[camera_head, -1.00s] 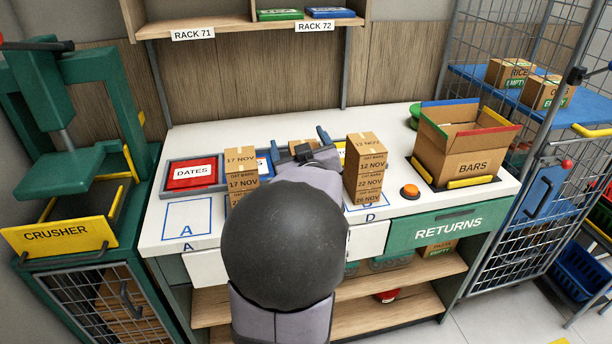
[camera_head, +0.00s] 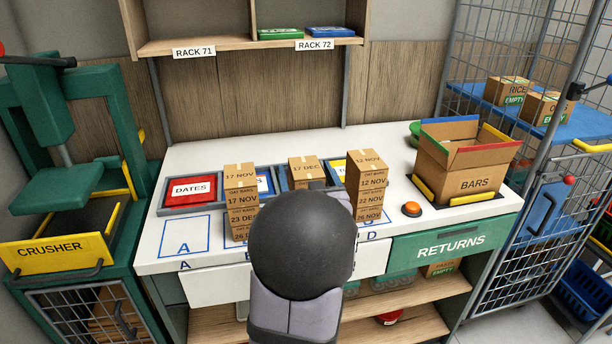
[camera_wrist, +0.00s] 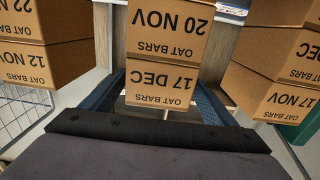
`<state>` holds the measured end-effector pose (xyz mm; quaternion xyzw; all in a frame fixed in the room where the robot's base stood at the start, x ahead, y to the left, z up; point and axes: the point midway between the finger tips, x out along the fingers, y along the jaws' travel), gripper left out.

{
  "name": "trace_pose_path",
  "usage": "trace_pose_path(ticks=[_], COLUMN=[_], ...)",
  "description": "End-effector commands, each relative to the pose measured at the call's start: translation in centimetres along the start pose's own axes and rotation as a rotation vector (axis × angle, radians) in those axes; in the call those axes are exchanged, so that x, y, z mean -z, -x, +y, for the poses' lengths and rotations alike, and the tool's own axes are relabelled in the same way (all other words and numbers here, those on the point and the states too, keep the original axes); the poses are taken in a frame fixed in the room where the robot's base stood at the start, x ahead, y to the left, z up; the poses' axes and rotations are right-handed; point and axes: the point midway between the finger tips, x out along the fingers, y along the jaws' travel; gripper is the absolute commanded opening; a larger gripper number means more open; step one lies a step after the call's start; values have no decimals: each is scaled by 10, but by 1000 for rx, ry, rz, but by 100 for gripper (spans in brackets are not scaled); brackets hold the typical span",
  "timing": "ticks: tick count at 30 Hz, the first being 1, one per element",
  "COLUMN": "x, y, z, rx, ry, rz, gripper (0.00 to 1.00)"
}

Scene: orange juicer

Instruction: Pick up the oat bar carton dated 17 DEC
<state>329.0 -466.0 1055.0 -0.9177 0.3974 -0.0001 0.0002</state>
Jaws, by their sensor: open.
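My gripper (camera_wrist: 160,95) is open, with one blue finger on each side of the 17 DEC carton. I cannot tell whether the fingers touch it. In the head view my arm hides most of the gripper and the lower part of this stack.
A left stack topped by a 17 NOV carton (camera_head: 240,175) and a right stack topped by a 12 NOV carton (camera_head: 367,160) stand close on either side.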

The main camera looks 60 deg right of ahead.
Motion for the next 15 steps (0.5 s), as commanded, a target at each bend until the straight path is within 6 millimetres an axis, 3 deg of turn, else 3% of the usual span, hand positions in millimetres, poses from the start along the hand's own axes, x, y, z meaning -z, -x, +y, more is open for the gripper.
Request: trace_pose_path(ticks=[15], x=[-3], y=[-47], z=[2], rx=[1], ry=[0], rz=[0], gripper=[80])
